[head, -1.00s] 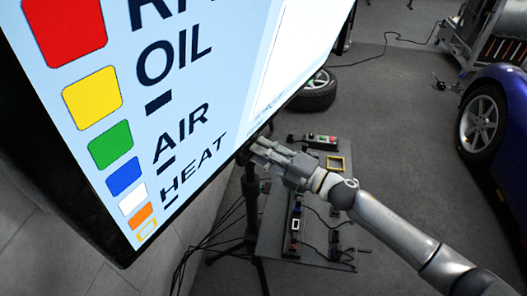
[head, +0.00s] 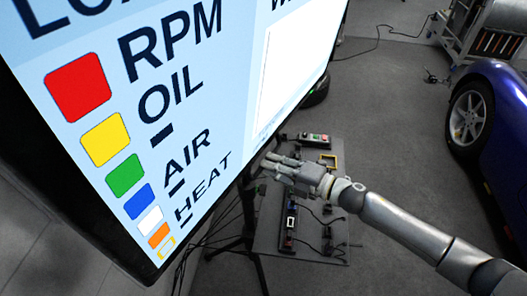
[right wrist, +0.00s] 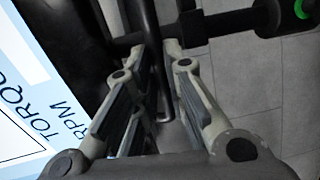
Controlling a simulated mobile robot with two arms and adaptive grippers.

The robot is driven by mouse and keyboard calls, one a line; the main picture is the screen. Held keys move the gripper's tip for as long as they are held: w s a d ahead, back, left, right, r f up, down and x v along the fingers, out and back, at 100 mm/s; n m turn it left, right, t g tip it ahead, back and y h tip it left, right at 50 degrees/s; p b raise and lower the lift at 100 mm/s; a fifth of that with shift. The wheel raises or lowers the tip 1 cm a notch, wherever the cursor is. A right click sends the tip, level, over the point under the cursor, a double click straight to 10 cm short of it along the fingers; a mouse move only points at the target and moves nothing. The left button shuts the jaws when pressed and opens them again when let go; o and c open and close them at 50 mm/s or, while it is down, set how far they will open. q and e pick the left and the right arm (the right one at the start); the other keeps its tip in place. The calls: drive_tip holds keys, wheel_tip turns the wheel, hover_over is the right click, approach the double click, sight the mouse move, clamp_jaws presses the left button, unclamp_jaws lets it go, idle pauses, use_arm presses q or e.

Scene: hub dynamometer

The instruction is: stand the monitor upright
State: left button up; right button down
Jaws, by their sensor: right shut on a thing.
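The monitor (head: 215,75) fills the upper left of the head view. Its lit screen shows coloured squares and large words, and it leans at a slant. Its dark frame runs down to a lower corner at the left. My right gripper (head: 268,162) is at the monitor's lower edge, in front of the stand (head: 243,215). In the right wrist view the screen (right wrist: 35,110) is at the left. There my right gripper (right wrist: 158,50) is shut on a dark bar (right wrist: 155,70) beside the monitor; the exact contact is partly hidden. My left gripper is not in view.
Below the gripper is a grey panel (head: 270,225) with several small devices and cables. A blue car (head: 500,130) stands at the right. Loose cables (head: 215,230) hang near the stand. Grey floor between panel and car is open.

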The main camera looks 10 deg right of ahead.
drive_tip(key=shift+g+h, duration=0.5)
drive_tip(key=shift+h, duration=0.2)
drive_tip(key=p+v, duration=0.4)
drive_tip(key=shift+f, duration=0.2)
drive_tip(key=c, duration=1.5)
unclamp_jaws()
drive_tip(key=shift+d, duration=0.1)
drive_tip(key=v, duration=1.2)
drive_tip(key=shift+s, duration=0.1)
drive_tip(key=shift+f, duration=0.15)
